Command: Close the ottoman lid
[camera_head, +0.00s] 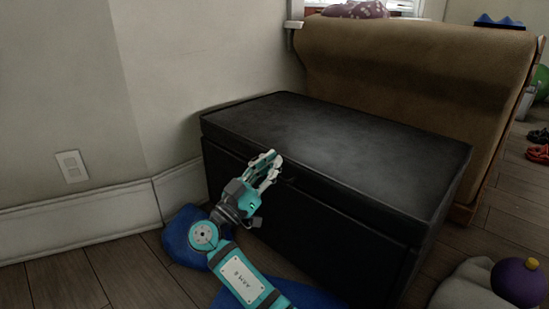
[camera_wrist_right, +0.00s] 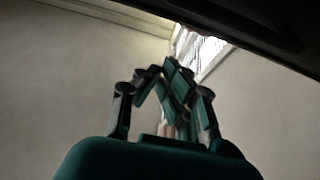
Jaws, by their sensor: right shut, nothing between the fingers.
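The black ottoman (camera_head: 310,225) stands against the wall in the head view. Its lid (camera_head: 350,140) lies flat on top and looks down on the body, with a seam along the front; any small gap there is too dark to tell. My right gripper (camera_head: 268,160) is at the ottoman's front, its fingers pointing up by the lid's front edge. Its fingers also show in the right wrist view (camera_wrist_right: 178,78), shut and empty. In that view a dark edge, likely the lid's (camera_wrist_right: 255,35), runs across the top right. My left gripper is out of view.
A brown sofa (camera_head: 415,75) stands right behind the ottoman. The wall with an outlet (camera_head: 72,166) is at the left. A purple ball-like thing (camera_head: 518,283) and a pale soft thing (camera_head: 468,285) lie at the lower right. Wooden floor (camera_head: 130,275) is clear at the lower left.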

